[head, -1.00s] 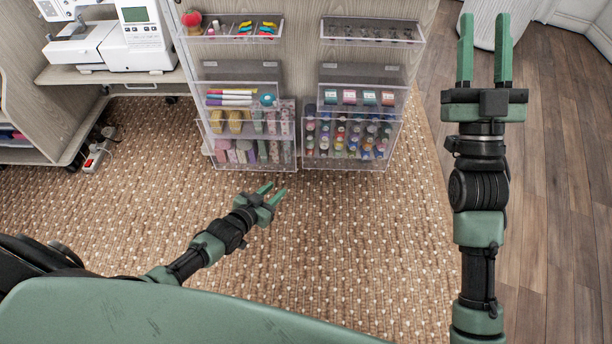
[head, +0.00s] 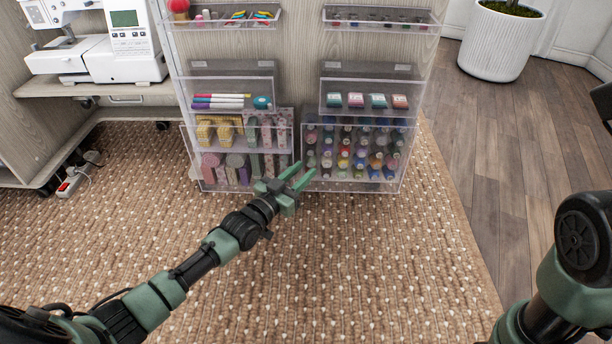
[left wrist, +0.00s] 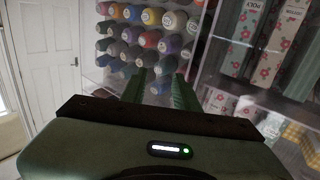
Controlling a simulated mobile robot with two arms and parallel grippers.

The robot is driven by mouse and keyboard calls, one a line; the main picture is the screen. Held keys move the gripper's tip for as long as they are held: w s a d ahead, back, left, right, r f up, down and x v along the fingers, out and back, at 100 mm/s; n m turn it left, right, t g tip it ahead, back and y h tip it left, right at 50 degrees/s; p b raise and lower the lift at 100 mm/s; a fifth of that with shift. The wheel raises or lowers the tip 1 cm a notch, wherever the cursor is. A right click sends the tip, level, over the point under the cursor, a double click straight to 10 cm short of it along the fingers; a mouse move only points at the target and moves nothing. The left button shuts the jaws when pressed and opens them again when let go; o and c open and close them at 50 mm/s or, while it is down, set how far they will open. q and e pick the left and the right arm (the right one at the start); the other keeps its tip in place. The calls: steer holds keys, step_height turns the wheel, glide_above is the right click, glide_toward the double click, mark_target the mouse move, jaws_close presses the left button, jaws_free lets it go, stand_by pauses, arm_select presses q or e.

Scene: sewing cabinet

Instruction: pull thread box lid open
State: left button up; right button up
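The thread box (head: 352,160) is a clear box full of coloured thread spools, low on the right of the cabinet front in the head view. Its clear lid is hard to tell from the front panel, and I cannot tell whether it is open. Spools (left wrist: 150,38) show in the left wrist view beyond the fingers. My left gripper (head: 303,178) is near the box's lower left corner, fingers apart and empty. Its fingers (left wrist: 158,90) also show in the left wrist view. Contact with the box cannot be told. My right arm shows at the right edge, fingertips out of frame.
A clear box of patterned fabric rolls (head: 240,165) stands left of the thread box. Clear shelves with small jars (head: 375,101) and pens (head: 220,101) are above. A sewing machine (head: 110,45) is at upper left, a white planter (head: 500,42) at upper right. The woven rug in front is clear.

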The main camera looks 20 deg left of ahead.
arm_select(q)
steer(key=shift+b+x, duration=0.35)
steer(key=shift+x, duration=0.7)
jaws_close()
stand_by(0.6)
